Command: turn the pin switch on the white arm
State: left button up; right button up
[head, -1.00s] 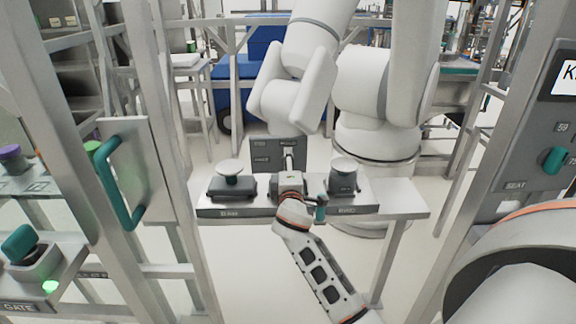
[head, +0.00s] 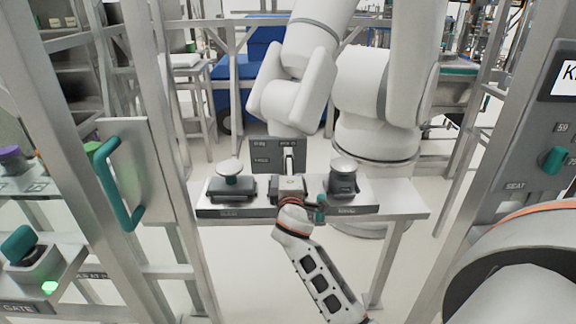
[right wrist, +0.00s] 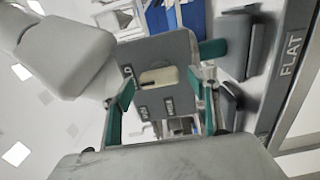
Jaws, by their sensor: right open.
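The white arm (head: 375,85) stands behind the bench in the head view. A dark grey plate (head: 262,150) with small labels stands upright in front of it. A pale bar, seemingly the pin switch (right wrist: 158,77), sits across the plate in the right wrist view, roughly level; its labels are hard to read. My right gripper (right wrist: 160,90) is open, its teal fingers left and right of the bar with gaps visible. Contact cannot be told. In the head view my wrist hides much of this gripper. My left gripper is not in view.
A steel frame with a teal handle (head: 122,190) stands at left. A grey panel with a teal knob (head: 555,160) is at right.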

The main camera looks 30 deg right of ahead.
jog(key=v, duration=1)
jog(key=shift+s, duration=0.15)
jog(key=s+a+f+m+g+y, duration=0.1)
jog(key=s+a+f+y, duration=0.35)
jog(key=f, duration=0.45)
jog(key=s+a+f+m+y, duration=0.1)
jog(key=s+a+f+y, duration=0.3)
jog(key=f, duration=0.6)
jog(key=s+a+f+m+g+y, duration=0.1)
jog(key=s+a+f+m+y, duration=0.1)
jog(key=s+a+f, duration=0.2)
jog(key=s+a+f+m+g+y, duration=0.2)
jog(key=s+a+f+m, duration=0.1)
jog(key=s+f, duration=0.5)
jog(key=s+a, duration=0.1)
jog(key=s, duration=0.2)
jog(key=shift+a+f, duration=0.25)
jog(key=shift+a, duration=0.15)
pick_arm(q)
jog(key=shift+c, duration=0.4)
